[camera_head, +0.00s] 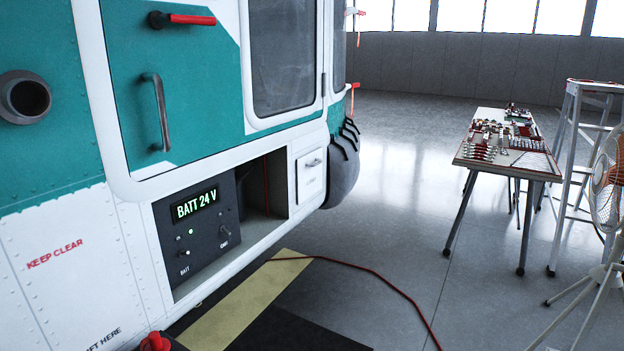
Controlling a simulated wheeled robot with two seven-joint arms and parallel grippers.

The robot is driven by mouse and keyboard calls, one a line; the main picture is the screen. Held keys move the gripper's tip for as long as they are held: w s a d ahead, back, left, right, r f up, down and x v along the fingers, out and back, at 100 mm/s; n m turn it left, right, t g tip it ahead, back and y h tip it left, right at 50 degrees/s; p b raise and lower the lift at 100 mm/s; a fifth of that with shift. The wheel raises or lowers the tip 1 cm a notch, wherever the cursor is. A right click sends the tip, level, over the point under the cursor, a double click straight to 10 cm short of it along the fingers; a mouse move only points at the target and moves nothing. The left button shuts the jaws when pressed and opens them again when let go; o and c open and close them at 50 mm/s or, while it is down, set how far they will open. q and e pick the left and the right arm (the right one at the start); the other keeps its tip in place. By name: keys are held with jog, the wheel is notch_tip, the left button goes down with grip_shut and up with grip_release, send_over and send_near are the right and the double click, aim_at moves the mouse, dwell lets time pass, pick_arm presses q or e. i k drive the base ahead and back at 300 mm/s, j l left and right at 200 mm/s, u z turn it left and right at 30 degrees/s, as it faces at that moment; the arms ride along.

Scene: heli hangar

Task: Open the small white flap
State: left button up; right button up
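The small white flap (311,179) is on the lower right of the teal and white helicopter's side, below the door window. It looks shut, flush with its surround, and has a small grey handle (313,162) near its top. To its left is an open recess (266,186) with a dark panel (197,230) that reads "BATT 24 V" in green, with switches below. Neither of my grippers shows in the head view.
The cabin door has a grey grab bar (161,112) and a red handle (190,19). A red cable (385,283) runs over the floor and a yellow strip (246,304). A tool table (507,158), a ladder (566,130) and an orange fan (607,185) stand right. Floor between is mostly clear.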

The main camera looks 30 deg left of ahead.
aim_at(315, 176)
jog(key=i+j, duration=0.2)
jog(key=i, duration=0.35)
jog(key=i+j+u, duration=0.1)
jog(key=i, duration=0.5)
jog(key=i+j, duration=0.2)
jog(key=i, duration=0.35)
